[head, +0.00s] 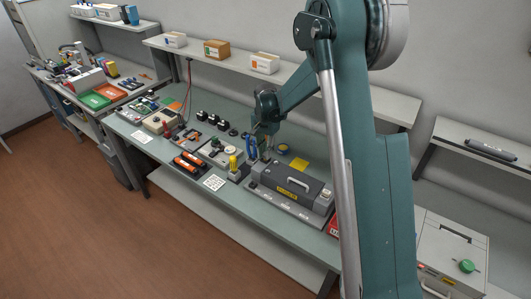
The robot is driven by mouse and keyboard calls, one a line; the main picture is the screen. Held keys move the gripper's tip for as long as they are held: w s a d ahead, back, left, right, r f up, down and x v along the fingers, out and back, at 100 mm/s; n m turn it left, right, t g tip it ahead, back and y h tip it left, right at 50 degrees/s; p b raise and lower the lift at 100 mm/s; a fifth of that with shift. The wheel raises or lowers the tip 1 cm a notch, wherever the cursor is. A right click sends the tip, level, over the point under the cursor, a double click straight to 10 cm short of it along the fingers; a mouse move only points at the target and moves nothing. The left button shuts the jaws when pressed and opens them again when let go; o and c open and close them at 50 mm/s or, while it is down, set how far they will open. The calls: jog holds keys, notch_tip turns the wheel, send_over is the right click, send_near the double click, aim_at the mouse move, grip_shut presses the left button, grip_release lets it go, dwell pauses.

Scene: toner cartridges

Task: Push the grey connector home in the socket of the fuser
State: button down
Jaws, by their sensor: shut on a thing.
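A tray with orange-handled tools (188,165) and several small parts lie further left. A shelf with boxes (265,63) runs above the bench (300,131).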

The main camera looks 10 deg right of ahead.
jog(key=shift+f, duration=0.35)
dwell(0.3)
jog(key=c, duration=2.3)
grip_release()
jog(key=shift+o, duration=0.2)
jog(key=shift+r, duration=0.1)
notch_tip(320, 180, up, 12)
